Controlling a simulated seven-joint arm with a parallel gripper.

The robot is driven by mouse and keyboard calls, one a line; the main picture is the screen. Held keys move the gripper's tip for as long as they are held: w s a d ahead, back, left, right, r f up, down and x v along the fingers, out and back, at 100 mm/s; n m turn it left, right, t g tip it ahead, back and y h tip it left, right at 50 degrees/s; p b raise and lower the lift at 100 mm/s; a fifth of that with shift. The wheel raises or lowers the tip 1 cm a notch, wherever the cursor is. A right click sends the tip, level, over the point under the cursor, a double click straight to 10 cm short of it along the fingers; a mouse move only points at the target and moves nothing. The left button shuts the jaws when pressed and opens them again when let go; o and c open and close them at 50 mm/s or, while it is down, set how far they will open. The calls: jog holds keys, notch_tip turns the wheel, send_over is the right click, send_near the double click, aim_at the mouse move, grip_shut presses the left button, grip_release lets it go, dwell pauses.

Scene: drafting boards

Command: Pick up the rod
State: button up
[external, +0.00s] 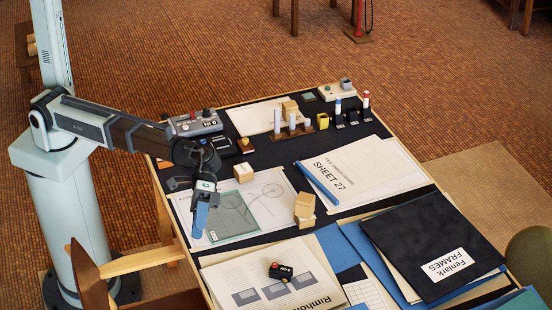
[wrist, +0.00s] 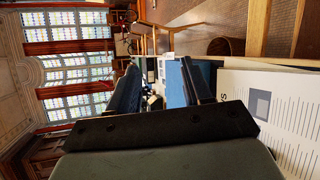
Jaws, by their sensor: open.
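A slim blue rod (external: 317,183) lies slantwise along the left edge of the white "SHEET 27" papers, near the middle of the drafting board. My gripper (external: 201,217) is left of the rod, above the left part of the board by the glassy green-tinted plate, and clearly apart from the rod. In the wrist view, my gripper (wrist: 162,78) shows two dark fingers spread apart, with nothing held between them. I cannot make out the rod in the wrist view.
A green-tinted plate (external: 232,216) lies below my gripper. The black "Fenlark FRAMES" folder (external: 430,235) is at the right. Upright cylinders and small devices line the back. A chair (external: 88,275) stands at the left front.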

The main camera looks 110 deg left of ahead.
jog(key=w+a+r+n+t, duration=0.3)
jog(key=w+a, duration=0.1)
jog(key=a, duration=0.1)
jog(key=w+a+f+n+t+y, duration=0.2)
jog(key=a+f+n+t+y, duration=0.25)
jog(key=a, duration=0.65)
jog(key=w+a+f+n+t+y, duration=0.1)
jog(key=w+a+f+n+y, duration=0.15)
jog(key=a+f+n, duration=0.6)
jog(key=s+a+n+t+y, duration=0.2)
jog(key=a+n+y, duration=0.25)
jog(key=a, duration=1.05)
jog(key=n+g+y, duration=0.3)
jog(key=n+y, duration=1.2)
jog(key=n, duration=0.2)
send_near(277, 114)
jog(key=shift+s+a+f+x, duration=0.1)
jog(key=shift+f+x, duration=0.05)
jog(key=shift+x, duration=1.6)
jog(key=shift+s+a+f+x, duration=0.15)
jog(key=shift+x, duration=1.65)
jog(key=shift+s+a+f+x, duration=0.1)
jog(key=shift+f+x, duration=0.05)
jog(key=shift+x, duration=1.6)
